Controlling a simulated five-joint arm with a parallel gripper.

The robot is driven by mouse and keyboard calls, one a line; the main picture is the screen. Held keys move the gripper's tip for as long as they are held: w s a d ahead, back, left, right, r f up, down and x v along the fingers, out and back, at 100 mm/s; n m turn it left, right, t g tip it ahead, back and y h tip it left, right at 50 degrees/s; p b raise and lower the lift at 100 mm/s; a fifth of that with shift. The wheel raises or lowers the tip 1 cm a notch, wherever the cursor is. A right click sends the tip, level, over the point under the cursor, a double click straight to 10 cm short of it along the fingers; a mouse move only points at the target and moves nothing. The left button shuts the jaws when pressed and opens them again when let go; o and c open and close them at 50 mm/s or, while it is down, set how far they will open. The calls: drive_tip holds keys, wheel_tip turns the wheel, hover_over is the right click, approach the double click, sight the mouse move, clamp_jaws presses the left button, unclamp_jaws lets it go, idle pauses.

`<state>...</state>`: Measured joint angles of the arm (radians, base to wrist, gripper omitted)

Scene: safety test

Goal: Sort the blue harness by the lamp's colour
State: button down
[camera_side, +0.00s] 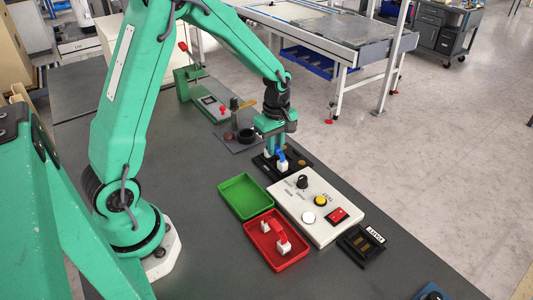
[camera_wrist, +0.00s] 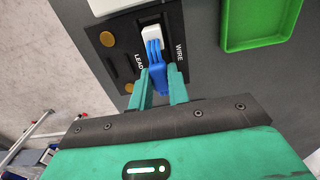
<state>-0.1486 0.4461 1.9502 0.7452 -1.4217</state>
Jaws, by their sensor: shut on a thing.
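The blue harness (camera_wrist: 157,72) has a white connector (camera_wrist: 152,37) at its far end in the wrist view. My gripper (camera_wrist: 161,84) is shut on its blue part. The harness (camera_side: 282,156) also shows below my gripper (camera_side: 277,150) in the side view, at the black fixture (camera_side: 299,170). I cannot tell whether it is clear of the fixture. The white panel (camera_side: 290,205) bears a pale round disc (camera_side: 308,217), perhaps the lamp, showing no clear colour. The green tray (camera_side: 233,186) is empty. The red tray (camera_side: 276,263) holds a red harness (camera_side: 282,234) with white ends.
The panel also has a black knob (camera_side: 302,181), a yellow button (camera_side: 320,200) and a red switch (camera_side: 338,215). A black labelled block (camera_side: 361,243) stands right of it. Behind my gripper are a dark fixture (camera_side: 239,138) and a green stand (camera_side: 184,83).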

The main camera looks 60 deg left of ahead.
drive_tip(key=shift+r, duration=3.1)
drive_tip(key=shift+s+d, duration=0.1)
drive_tip(key=s+d, duration=0.2)
drive_tip(key=s, duration=0.5)
drive_tip(key=s+d, duration=0.3)
drive_tip(key=s, duration=0.3)
drive_tip(key=shift+s+d+r, duration=0.15)
drive_tip(key=shift+s+d, duration=0.1)
drive_tip(key=shift+s, duration=0.15)
drive_tip(key=shift+f, duration=2.75)
drive_tip(key=shift+f, duration=0.95)
drive_tip(key=c, duration=1.3)
unclamp_jaws()
drive_tip(key=shift+o, duration=0.2)
